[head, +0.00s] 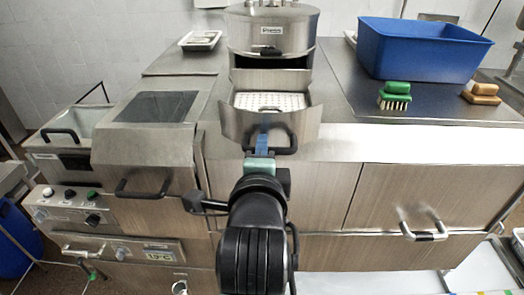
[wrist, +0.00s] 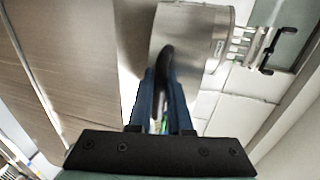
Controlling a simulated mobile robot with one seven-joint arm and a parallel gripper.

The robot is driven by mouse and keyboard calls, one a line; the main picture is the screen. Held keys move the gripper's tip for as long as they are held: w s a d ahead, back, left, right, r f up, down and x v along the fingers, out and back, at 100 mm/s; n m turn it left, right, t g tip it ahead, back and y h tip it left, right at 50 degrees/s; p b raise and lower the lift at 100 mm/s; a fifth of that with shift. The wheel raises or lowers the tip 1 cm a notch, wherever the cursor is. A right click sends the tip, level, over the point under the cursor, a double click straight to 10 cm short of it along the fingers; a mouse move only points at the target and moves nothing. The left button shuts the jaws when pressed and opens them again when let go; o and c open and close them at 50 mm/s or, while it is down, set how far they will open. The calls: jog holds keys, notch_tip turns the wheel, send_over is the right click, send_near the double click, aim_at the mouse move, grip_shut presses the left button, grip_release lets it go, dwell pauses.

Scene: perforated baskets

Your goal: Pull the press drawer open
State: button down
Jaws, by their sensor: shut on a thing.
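The steel press (head: 270,35) stands on the counter at the centre of the head view. Its drawer (head: 240,124) sticks out at the front, and a white perforated basket or plate shows inside it. A black loop handle (head: 287,141) is on the drawer's front. My gripper (head: 263,142) reaches up to this handle from the front, its blue fingers at the handle's left part. In the wrist view the blue fingers (wrist: 165,100) are closed around the black handle (wrist: 166,62). The exact contact at the fingertips is partly hidden.
A blue bin (head: 425,55) stands on the counter at the right, with a green brush (head: 395,93) and a brown brush (head: 482,93) before it. A lidded steel unit (head: 150,140) is at the left. Cabinet fronts lie below the counter, behind my arm.

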jog(key=shift+f, duration=0.15)
jog(key=c, duration=1.1)
grip_release()
jog(key=shift+s, duration=0.2)
jog(key=p+v, duration=0.9)
jog(key=v, duration=0.4)
